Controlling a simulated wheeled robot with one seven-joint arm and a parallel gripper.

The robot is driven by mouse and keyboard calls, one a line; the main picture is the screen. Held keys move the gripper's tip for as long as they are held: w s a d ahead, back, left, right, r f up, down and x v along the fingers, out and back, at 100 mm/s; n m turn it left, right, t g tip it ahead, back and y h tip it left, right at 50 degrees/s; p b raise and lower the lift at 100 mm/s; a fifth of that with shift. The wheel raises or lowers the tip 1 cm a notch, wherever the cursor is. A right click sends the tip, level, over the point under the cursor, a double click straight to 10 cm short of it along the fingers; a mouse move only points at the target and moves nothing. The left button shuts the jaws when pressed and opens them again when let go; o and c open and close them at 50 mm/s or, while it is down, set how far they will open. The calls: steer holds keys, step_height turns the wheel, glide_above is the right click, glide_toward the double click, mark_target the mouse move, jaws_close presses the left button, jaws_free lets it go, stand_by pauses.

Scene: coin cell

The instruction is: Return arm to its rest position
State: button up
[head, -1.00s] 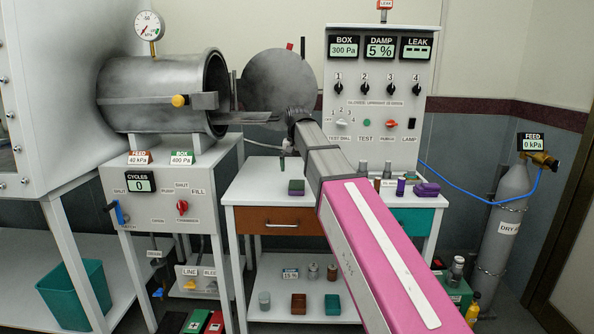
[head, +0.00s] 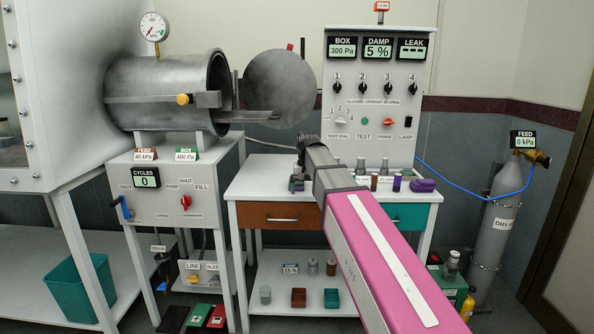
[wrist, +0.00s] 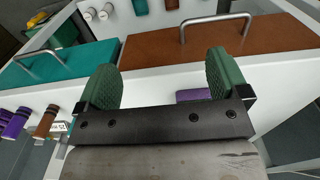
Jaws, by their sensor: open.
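My arm reaches up and away from the lower right in the head view, its pink link in front. My gripper (head: 297,182) points down at the front left of the white worktable (head: 252,184), partly hidden by its own wrist. In the wrist view its two green fingers (wrist: 165,78) stand wide apart. Nothing is held between them. A purple object (wrist: 193,95) shows just beyond the gripper's dark bar, mostly hidden; I cannot tell the gap between it and the fingers.
The chamber (head: 165,92) with its round open door (head: 280,88) stands back left of the arm. The control panel (head: 378,125) rises behind the worktable. Jars and a purple case (head: 422,185) stand right of the arm. A gas cylinder (head: 500,225) is at far right.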

steer(key=s+d+f, duration=0.5)
steer(key=s+f, duration=0.1)
steer(key=f, duration=0.4)
steer(key=s+d+f, duration=0.5)
steer(key=s+f, duration=0.1)
steer(key=f, duration=0.4)
steer(key=s+d+f, duration=0.5)
steer(key=s+f, duration=0.1)
steer(key=f, duration=0.5)
steer(key=shift+s+d, duration=0.15)
steer(key=shift+d, duration=0.1)
